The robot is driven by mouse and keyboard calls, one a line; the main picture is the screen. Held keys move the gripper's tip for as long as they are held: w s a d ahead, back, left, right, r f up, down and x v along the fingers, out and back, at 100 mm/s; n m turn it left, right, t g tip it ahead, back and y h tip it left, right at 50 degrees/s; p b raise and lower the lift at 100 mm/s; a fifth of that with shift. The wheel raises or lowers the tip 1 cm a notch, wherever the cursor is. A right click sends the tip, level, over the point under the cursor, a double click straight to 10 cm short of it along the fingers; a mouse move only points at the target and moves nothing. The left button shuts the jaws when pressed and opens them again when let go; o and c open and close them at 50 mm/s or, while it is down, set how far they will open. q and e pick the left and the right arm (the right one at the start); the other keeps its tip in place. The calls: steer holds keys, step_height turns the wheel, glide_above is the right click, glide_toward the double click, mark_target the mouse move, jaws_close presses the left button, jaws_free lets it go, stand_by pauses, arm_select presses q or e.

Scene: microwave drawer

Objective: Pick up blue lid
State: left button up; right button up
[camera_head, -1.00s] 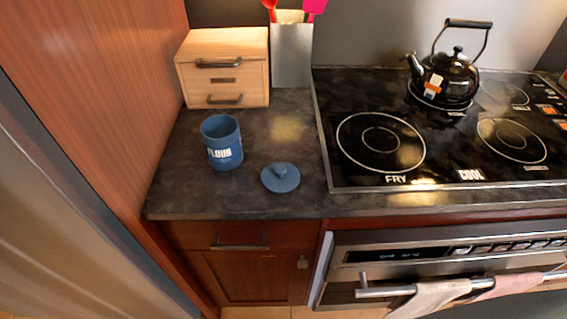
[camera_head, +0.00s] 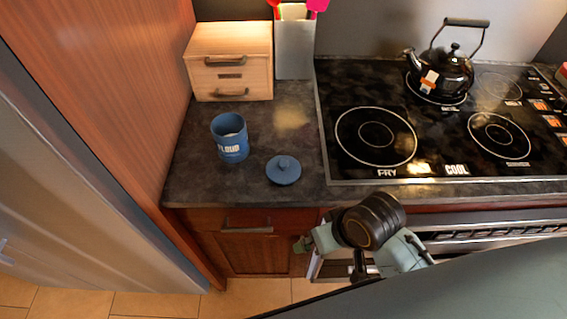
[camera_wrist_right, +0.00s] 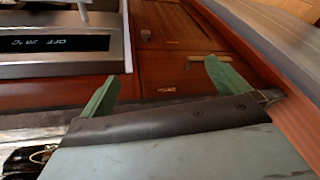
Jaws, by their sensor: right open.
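The blue lid (camera_head: 283,170), round with a knob on top, lies flat on the dark counter near its front edge. The blue flour canister (camera_head: 231,138) stands upright and open to its left. My right gripper (camera_head: 304,244) is in front of the counter, below the counter top and apart from the lid. Its two green fingers (camera_wrist_right: 160,82) are spread and empty in the right wrist view, facing the cabinet front. The lid is not seen in that view. My left gripper is not in view.
The stove with a black kettle (camera_head: 441,72) is right of the lid. A wooden drawer box (camera_head: 230,62) and a grey utensil holder (camera_head: 295,48) stand at the back. A tall wooden panel (camera_head: 110,80) bounds the left. The counter around the lid is clear.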

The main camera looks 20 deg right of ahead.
steer(key=w+a+r+m+y, duration=0.1)
steer(key=w+a+r, duration=0.3)
steer(key=w+a, duration=0.2)
step_height(320, 180, up, 12)
steer(key=m+g+h, duration=0.3)
steer(key=m, duration=0.5)
glide_above(283, 162)
steer(key=f, duration=0.7)
steer(key=shift+s+a+f, duration=0.3)
steer(key=shift+s+f, duration=0.05)
steer(key=shift+f, duration=0.05)
steer(key=f, duration=0.5)
steer(key=shift+w+d+f, duration=0.1)
steer(key=shift+w+d, duration=0.2)
steer(key=shift+d, duration=0.05)
steer(key=c, duration=1)
